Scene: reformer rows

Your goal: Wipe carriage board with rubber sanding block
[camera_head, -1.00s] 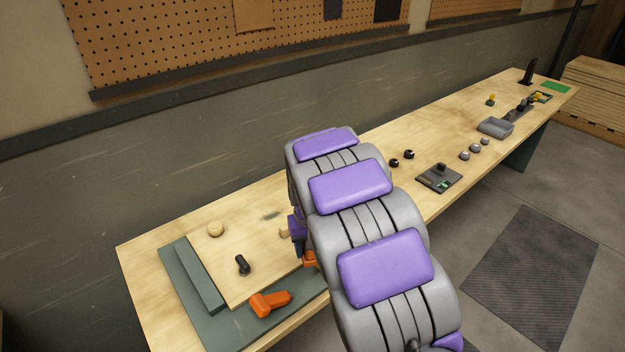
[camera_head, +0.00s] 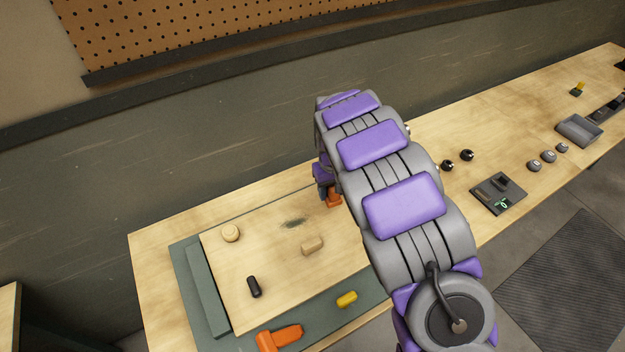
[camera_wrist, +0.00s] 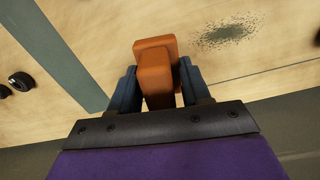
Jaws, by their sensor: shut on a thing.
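The carriage board (camera_head: 270,277) is a pale wooden panel on a green base (camera_head: 190,290). A dark speckled smudge (camera_head: 293,222) marks its far part; it also shows in the wrist view (camera_wrist: 228,33), to the right of the block. My gripper (camera_wrist: 153,88) is shut on the orange rubber sanding block (camera_wrist: 155,70). In the head view the block (camera_head: 334,200) shows below the gripper, partly hidden by my arm, at the board's right end. I cannot tell whether the block touches the board.
A round wooden knob (camera_head: 231,233), a small wooden block (camera_head: 312,246) and a black handle (camera_head: 254,287) are on the board. A yellow piece (camera_head: 346,299) and an orange tool (camera_head: 280,338) lie near the front edge. Black knobs (camera_head: 467,155) and a dark device (camera_head: 498,193) stand further right.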

